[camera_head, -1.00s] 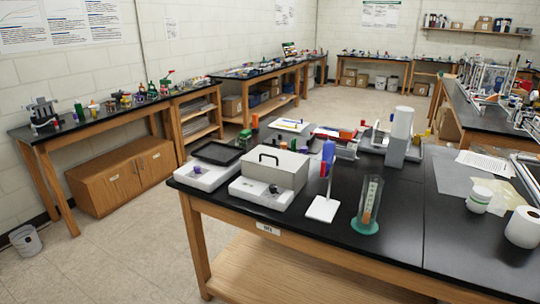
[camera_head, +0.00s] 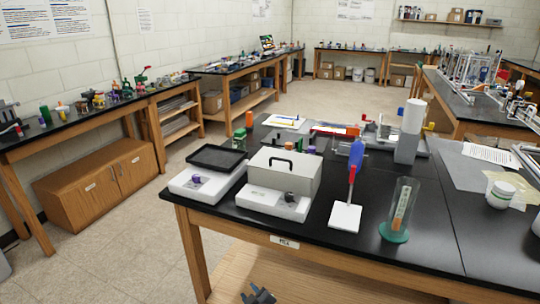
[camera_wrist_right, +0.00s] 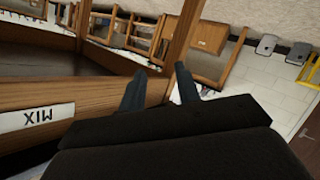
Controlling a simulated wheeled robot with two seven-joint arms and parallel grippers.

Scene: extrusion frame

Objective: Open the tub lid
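A small white tub (camera_head: 499,195) with a white lid and a greenish label stands upright on the black bench at the right of the head view. Its lid looks closed. My right gripper (camera_head: 259,296) shows at the bottom edge of the head view, low in front of the bench and well left of the tub. In the right wrist view its two fingers (camera_wrist_right: 160,80) stand apart with nothing between them, beside the wooden bench edge. My left gripper is not in view.
Near the bench's front edge stand a grey box (camera_head: 285,170) on a white device, a blue-and-red tool (camera_head: 355,160) on a white base, and a cylinder with a green foot (camera_head: 398,215). Bare black bench top (camera_head: 440,235) lies between cylinder and tub. Floor is open at left.

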